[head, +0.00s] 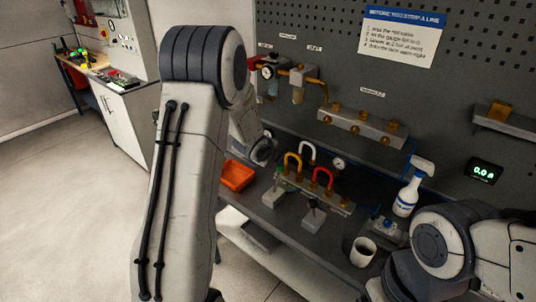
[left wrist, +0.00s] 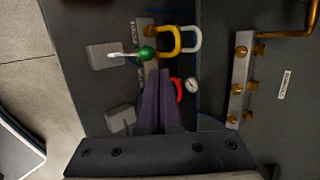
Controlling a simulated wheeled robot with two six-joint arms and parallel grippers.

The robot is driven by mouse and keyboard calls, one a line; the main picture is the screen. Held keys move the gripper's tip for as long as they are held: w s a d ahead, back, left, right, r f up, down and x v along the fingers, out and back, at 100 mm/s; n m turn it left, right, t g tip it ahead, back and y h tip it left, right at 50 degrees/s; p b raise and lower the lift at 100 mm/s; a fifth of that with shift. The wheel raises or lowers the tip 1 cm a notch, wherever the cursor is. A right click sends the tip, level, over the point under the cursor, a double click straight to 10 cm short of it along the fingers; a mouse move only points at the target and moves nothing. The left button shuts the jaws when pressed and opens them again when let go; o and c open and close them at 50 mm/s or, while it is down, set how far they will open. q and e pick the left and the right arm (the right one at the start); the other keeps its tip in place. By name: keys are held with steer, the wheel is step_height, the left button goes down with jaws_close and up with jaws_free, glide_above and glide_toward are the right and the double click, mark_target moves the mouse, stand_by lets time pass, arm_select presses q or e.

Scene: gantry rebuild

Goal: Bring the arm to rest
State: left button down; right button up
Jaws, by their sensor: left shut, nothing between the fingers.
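My left arm (head: 185,190) rises through the middle of the head view and bends over toward the bench. Its gripper is hidden behind the arm there. In the left wrist view my left gripper (left wrist: 158,73) is shut and empty, its two dark fingers together. The fingers point over the bench fixture with the yellow hose loop (left wrist: 170,40), the white loop (left wrist: 191,40) and the red loop (left wrist: 178,90); I cannot tell whether they touch. My right arm (head: 440,245) shows at the lower right of the head view, with its gripper out of view.
The dark bench holds an orange tray (head: 238,175), a white spray bottle (head: 412,187), a white cup (head: 362,252) and a small gauge (head: 338,163). A pegboard wall with a brass-fitted manifold (head: 362,126) stands behind. Open floor (head: 70,200) lies at left.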

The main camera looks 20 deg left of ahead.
arm_select(q)
steer(key=v, duration=0.7)
steer(key=s+d+f+n+g+b, duration=0.3)
steer(key=s+d+n, duration=0.4)
steer(key=s+d, duration=0.65)
steer(key=s+d+f+n+g+b, duration=0.1)
steer(key=s+d, duration=0.4)
steer(key=s, duration=0.5)
steer(key=s+d+f+n+g+h+b, duration=0.1)
steer(key=s+d+n+g+b, duration=0.2)
steer(key=s, duration=0.7)
steer(key=shift+d+n+g, duration=0.8)
steer(key=shift+d+g, duration=0.1)
steer(key=shift+g, duration=0.1)
steer(key=shift+s, duration=0.1)
